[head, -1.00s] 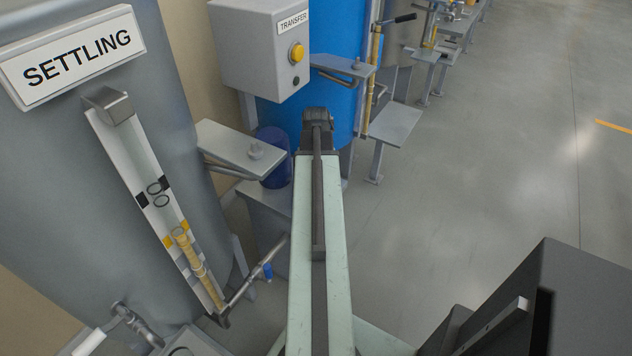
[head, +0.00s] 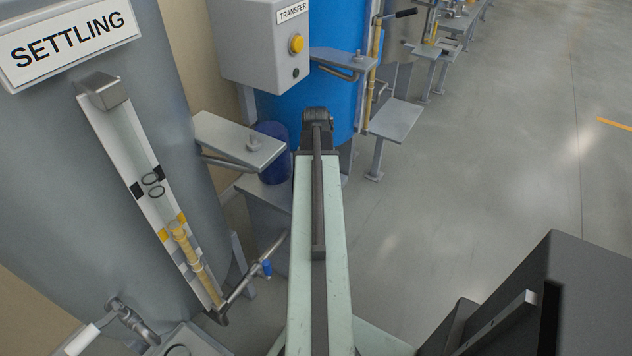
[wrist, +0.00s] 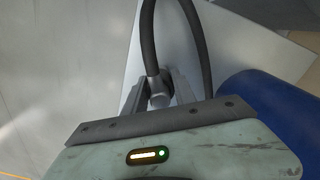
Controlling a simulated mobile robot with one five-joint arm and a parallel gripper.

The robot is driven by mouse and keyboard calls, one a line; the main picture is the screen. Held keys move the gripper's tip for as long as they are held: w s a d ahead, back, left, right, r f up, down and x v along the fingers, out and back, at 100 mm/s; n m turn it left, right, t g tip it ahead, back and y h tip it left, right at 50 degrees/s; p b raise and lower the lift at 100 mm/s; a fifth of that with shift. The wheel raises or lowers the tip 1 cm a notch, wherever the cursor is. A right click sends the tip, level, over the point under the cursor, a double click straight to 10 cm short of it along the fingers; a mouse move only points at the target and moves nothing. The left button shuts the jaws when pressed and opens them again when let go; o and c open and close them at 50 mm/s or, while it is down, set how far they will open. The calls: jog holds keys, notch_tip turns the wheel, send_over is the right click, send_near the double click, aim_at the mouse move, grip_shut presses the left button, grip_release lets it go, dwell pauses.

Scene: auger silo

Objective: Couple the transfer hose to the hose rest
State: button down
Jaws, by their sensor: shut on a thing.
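The transfer hose shows in the wrist view as a dark hose (wrist: 148,38) that runs up out of the picture, with a second dark length to its right. Its grey metal end (wrist: 159,91) sits between the jaws of my gripper (wrist: 158,100), which are shut on it. A flat grey plate (wrist: 225,60) lies behind the hose. In the head view my arm hides the gripper and hose. I cannot tell which is the hose rest.
A blue drum (head: 273,170) stands by the left bracket and shows close on the right in the wrist view (wrist: 270,115). The settling tank (head: 60,190) with its sight gauge stands left. A transfer box (head: 255,45) hangs behind. The floor at right is clear.

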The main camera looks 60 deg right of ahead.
jog(key=shift+f+b, duration=0.3)
jog(key=shift+f, duration=0.1)
jog(key=c, duration=0.9)
grip_release()
jog(key=shift+c, duration=0.2)
jog(key=shift+r, duration=0.1)
notch_tip(320, 180, up, 8)
jog(key=p, duration=0.8)
jog(key=shift+f, duration=0.2)
